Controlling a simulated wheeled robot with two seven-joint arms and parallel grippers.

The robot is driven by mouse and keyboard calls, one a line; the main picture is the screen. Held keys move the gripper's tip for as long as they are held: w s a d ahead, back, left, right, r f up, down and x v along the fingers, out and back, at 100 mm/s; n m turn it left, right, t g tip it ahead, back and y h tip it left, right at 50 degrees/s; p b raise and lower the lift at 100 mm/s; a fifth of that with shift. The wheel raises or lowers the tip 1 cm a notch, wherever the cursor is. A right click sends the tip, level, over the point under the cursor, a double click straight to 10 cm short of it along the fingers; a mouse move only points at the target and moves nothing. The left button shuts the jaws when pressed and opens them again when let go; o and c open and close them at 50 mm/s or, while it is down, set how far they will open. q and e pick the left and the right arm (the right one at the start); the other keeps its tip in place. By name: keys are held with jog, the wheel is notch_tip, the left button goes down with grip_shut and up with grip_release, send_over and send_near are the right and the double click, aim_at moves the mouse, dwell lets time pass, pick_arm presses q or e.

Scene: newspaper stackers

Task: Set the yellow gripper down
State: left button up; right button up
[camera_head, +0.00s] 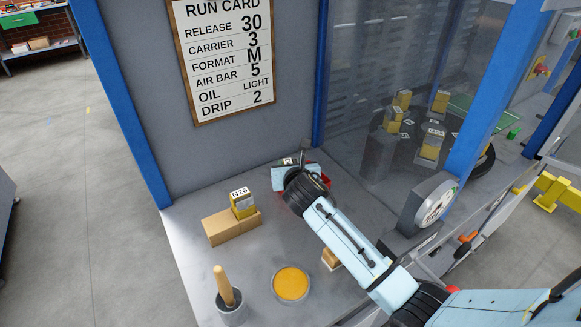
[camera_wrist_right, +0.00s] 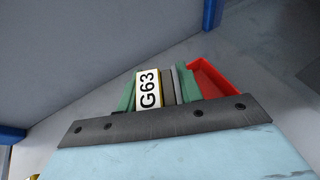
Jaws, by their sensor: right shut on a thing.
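A yellow block labelled N26 (camera_head: 243,205) stands upright on a tan block (camera_head: 232,228) at the left of the bench. My right gripper (camera_head: 304,174) is at the back of the bench, to the right of the N26 block and apart from it. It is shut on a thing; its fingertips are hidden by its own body. In the right wrist view, a piece with a white G63 label (camera_wrist_right: 149,90) shows just past my gripper's dark edge, with green and grey parts and a thin yellow edge beside the label. My left gripper is not in view.
A red tray (camera_wrist_right: 212,80) is beside the G63 piece. An orange-yellow round dish (camera_head: 291,284) and a grey pot (camera_head: 232,312) with a wooden handle are at the front. A dial (camera_head: 435,202) stands right of my arm. Several yellow blocks stand on a dark turntable behind glass.

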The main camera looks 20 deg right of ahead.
jog(key=shift+f, duration=0.1)
jog(key=o, duration=1.1)
jog(key=shift+c, duration=0.2)
jog(key=p+v, duration=0.2)
jog(key=v, duration=1)
